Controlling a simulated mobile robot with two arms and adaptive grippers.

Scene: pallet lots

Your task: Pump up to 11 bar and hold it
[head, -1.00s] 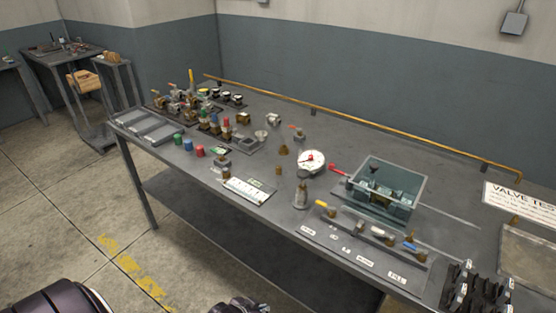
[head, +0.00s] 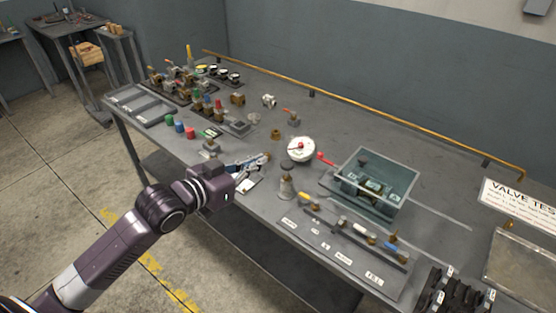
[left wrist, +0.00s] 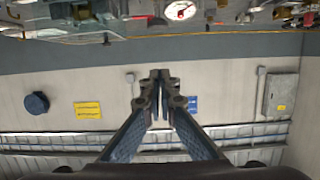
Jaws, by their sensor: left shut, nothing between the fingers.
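The open teal pump tank (head: 378,180) stands on the bench right of centre. A red-tipped lever (head: 326,159) sticks out at its left. A white round gauge (head: 301,150) with a red mark lies left of it; its reading is too small to tell. It also shows in the left wrist view (left wrist: 180,11). In front of the tank is a valve strip with yellow (head: 307,198), white and blue (head: 392,246) handles. My left gripper (head: 266,157) is shut and empty, above the bench left of the gauge; its closed fingers show in the left wrist view (left wrist: 160,75). My right gripper is out of view.
A small grey metal bottle (head: 286,186) stands between my left gripper and the valve strip. Several valves and fittings (head: 196,95) crowd the back left. A brass pipe (head: 360,111) runs along the rear edge. Black clamps (head: 450,291) stand at front right.

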